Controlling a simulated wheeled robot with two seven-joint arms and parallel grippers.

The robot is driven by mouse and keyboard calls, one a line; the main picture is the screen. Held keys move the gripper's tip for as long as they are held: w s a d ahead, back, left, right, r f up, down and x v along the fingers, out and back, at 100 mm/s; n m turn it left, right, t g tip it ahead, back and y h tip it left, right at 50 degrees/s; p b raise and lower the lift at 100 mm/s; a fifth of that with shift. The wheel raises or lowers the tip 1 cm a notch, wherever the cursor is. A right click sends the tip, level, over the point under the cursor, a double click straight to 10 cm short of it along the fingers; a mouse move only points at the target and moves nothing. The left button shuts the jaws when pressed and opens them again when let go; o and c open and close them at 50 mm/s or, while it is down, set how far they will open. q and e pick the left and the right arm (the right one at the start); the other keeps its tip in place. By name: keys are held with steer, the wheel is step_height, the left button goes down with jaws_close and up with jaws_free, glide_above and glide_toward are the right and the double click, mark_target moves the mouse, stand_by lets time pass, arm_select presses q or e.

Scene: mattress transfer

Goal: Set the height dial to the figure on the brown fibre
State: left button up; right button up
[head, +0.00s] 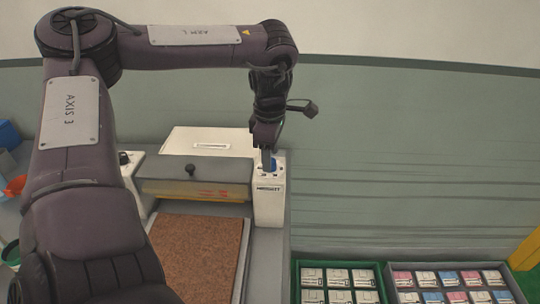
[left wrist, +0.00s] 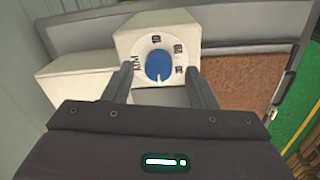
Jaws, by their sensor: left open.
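The height dial is a blue knob (left wrist: 159,66) on the white housing (head: 268,205) at the right end of the machine. Its face has dark marks around it, "10" at the top and "20" at upper right; the others are hard to read. A short pale mark shows at the knob's lower edge. My left gripper (head: 267,153) is open above the dial, and in the left wrist view its fingers stand on either side of the knob, apart from it as seen there. The brown fibre sheet (head: 200,250) lies on the machine's bed; I see no figure on it. My right gripper is out of view.
A grey roller cover (head: 195,182) with a black knob spans the machine behind the sheet. A green tray (head: 340,265) and a grey tray (head: 450,268), both holding labelled packets, stand at lower right. A plain greenish wall rises behind.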

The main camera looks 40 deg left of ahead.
arm_select(q)
steer(key=shift+a+f, duration=0.2)
steer(key=shift+f, duration=0.7)
steer(key=shift+w+f, duration=0.1)
steer(key=shift+c, duration=0.5)
steer(key=c, duration=0.9)
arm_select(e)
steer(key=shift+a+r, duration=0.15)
